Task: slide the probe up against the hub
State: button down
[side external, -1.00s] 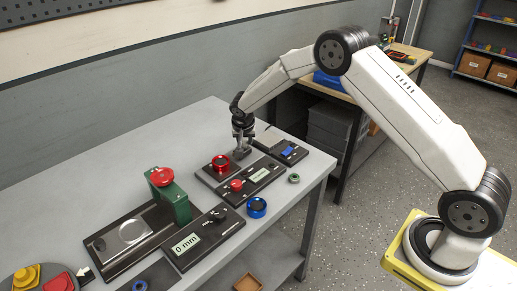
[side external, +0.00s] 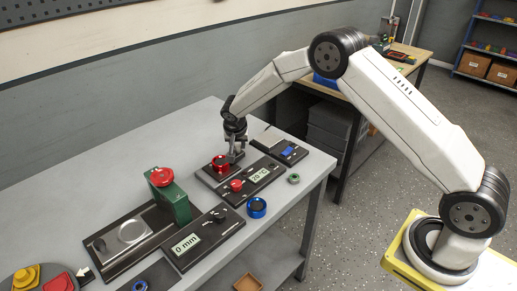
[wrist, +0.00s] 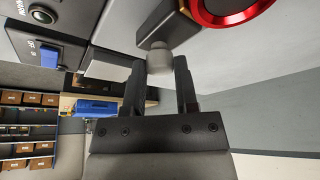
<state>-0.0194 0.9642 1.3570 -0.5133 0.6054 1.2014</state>
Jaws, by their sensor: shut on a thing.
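The hub is a red ring-shaped part (side external: 221,163) on a dark plate on the bench; its red rim (wrist: 232,14) also shows at the top right of the wrist view. My gripper (side external: 236,156) is low, close to the hub's right side. In the wrist view my gripper (wrist: 161,66) is shut on a light grey rounded piece, which I take as the probe (wrist: 160,55). In that view a gap shows between the grey piece and the red rim; contact is unclear in the side view, where my fingers mostly hide the probe.
A panel with a red knob (side external: 236,185) and a 20 °C display (side external: 258,175) lies in front of the hub. A plate with a blue switch (side external: 287,151) is at the right. Bench space behind is clear.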

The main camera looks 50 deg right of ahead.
jog(key=shift+a, duration=0.3)
jog(key=c, duration=0.7)
grip_release()
jog(key=o, duration=0.3)
jog(key=shift+o, duration=0.2)
jog(key=shift+r, duration=0.15)
jog(key=v, duration=0.7)
jog(key=shift+r, duration=0.3)
jog(key=shift+s, duration=0.2)
jog(key=s+a+r+n+y, duration=0.1)
jog(key=s+n, duration=0.8)
jog(key=s, duration=2)
jog(key=shift+r+g+y, duration=0.3)
jog(key=shift+r+y, duration=0.2)
jog(key=shift+y, duration=0.7)
